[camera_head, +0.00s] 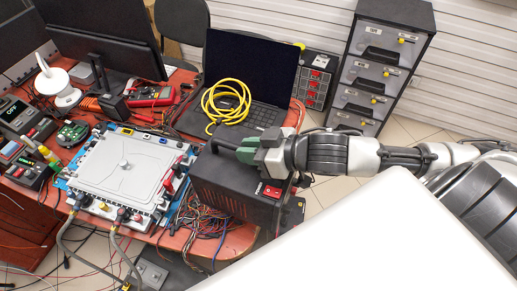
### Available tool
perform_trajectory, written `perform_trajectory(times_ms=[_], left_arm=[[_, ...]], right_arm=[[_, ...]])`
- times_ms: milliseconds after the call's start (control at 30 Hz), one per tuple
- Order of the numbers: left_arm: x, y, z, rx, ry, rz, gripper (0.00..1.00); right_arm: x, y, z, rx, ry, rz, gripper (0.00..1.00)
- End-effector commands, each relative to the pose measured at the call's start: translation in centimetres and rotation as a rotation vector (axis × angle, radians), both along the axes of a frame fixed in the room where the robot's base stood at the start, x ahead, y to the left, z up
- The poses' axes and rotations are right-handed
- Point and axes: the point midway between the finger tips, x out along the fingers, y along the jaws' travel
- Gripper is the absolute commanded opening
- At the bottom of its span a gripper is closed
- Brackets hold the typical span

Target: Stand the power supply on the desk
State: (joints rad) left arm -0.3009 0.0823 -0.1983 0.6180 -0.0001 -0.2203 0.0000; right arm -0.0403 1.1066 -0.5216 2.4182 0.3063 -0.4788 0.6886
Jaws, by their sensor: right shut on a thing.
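The power supply, a dark box (229,190) with a bar handle on top and a red panel at its right end, is at the right end of the red-brown desk (237,240). My right gripper (249,150) reaches in from the right and is shut on the handle of the power supply. The box looks upright. I cannot tell whether its underside touches the desk or is slightly above it. My left gripper is not in view.
A laptop (248,65) with a coiled yellow cable (226,103) stands behind the box. A white plate assembly with hoses (125,168) is to its left. Tangled wires (205,225) lie in front. A drawer cabinet (380,65) stands behind right. A white surface (380,245) fills the lower right.

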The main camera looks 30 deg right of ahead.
Motion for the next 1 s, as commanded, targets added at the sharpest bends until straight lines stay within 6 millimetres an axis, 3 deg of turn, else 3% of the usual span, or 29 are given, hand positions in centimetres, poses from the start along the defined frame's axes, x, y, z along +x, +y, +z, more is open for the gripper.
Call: perform_trajectory(times_ms=[33,433,733,1000], left_arm=[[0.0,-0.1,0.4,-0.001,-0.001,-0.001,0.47],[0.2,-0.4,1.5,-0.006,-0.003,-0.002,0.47],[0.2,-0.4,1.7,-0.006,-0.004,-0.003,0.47],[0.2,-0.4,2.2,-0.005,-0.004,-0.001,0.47]], right_arm=[[0.7,0.5,0.6,0.009,-0.020,0.007,0.00],[6.0,2.8,-2.9,0.010,-0.018,0.005,0.00],[7.0,3.3,-4.1,0.009,-0.017,0.006,0.00],[7.0,3.2,-7.0,0.009,-0.015,0.005,0.00]])
